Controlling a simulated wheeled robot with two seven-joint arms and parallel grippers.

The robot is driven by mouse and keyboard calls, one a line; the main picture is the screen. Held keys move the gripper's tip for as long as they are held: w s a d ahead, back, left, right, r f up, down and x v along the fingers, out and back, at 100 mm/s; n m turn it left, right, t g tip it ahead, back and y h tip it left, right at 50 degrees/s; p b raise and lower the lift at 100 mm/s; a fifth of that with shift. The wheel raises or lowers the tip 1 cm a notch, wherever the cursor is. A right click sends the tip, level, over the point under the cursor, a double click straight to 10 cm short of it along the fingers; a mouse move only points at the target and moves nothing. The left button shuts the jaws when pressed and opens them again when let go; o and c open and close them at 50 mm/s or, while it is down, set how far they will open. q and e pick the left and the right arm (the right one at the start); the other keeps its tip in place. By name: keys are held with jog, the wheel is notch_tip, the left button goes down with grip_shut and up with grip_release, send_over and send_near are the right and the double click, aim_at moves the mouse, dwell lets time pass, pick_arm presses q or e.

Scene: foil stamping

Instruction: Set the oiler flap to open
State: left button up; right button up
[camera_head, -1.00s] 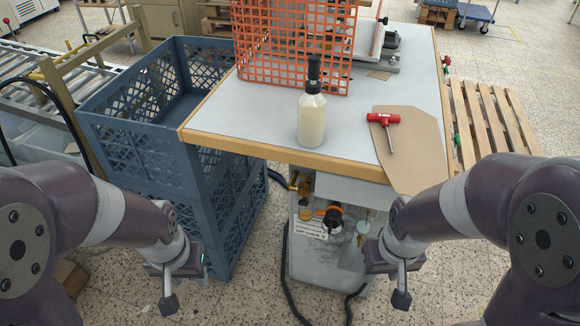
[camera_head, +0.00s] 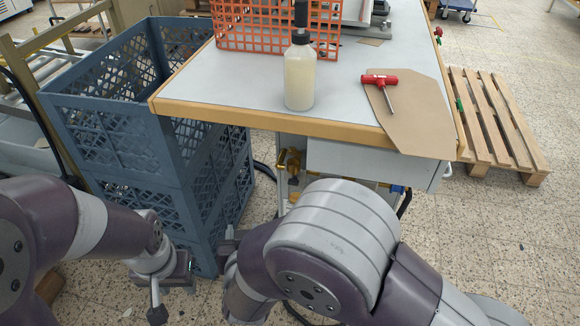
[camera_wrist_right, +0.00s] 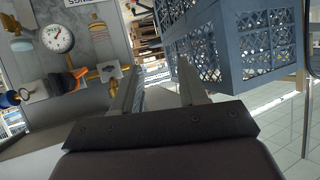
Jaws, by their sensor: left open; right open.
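The air and oil fittings sit on the grey panel (camera_wrist_right: 90,12) under the workbench. The right wrist view shows them as a round gauge (camera_wrist_right: 57,39), an orange lever (camera_wrist_right: 78,76) beside a dark block, and a small cream-coloured oiler cup (camera_wrist_right: 98,31) with an amber top. I cannot tell which part is the oiler flap or how it is set. My right gripper (camera_wrist_right: 160,88) is open and empty, apart from the fittings, which lie to its left in the picture. In the head view my right arm hides most of the panel. My left gripper (camera_head: 172,278) is open and empty, low beside the crates.
Blue crates (camera_head: 112,150) stand stacked left of the workbench (camera_head: 240,85). On the bench are a pump bottle (camera_head: 299,78), a red-handled tool (camera_head: 381,80) on brown card (camera_head: 425,120), and an orange grid basket (camera_head: 235,30). A wooden pallet (camera_head: 490,120) lies on the right.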

aim_at(293, 149)
jog(key=w+d+r+m+t+h, duration=0.2)
jog(key=d+r+m+t+h, duration=0.25)
jog(key=d+r+h, duration=0.35)
jog(key=shift+n+y, duration=0.35)
jog(key=shift+y, duration=0.35)
jog(key=x, duration=0.4)
jog(key=b+x, duration=0.1)
jog(key=x, duration=0.7)
jog(key=shift+w+a+r, duration=0.25)
jog(key=shift+a+r, duration=0.1)
grip_shut()
jog(key=g+p, duration=0.1)
jog(key=p, duration=0.3)
jog(key=w+r+g+y+p, duration=0.1)
jog(key=p, duration=0.2)
jog(key=shift+w+d+r+g+p, duration=0.1)
jog(key=shift+w+d+g+p, duration=0.1)
jog(key=shift+g+p, duration=0.15)
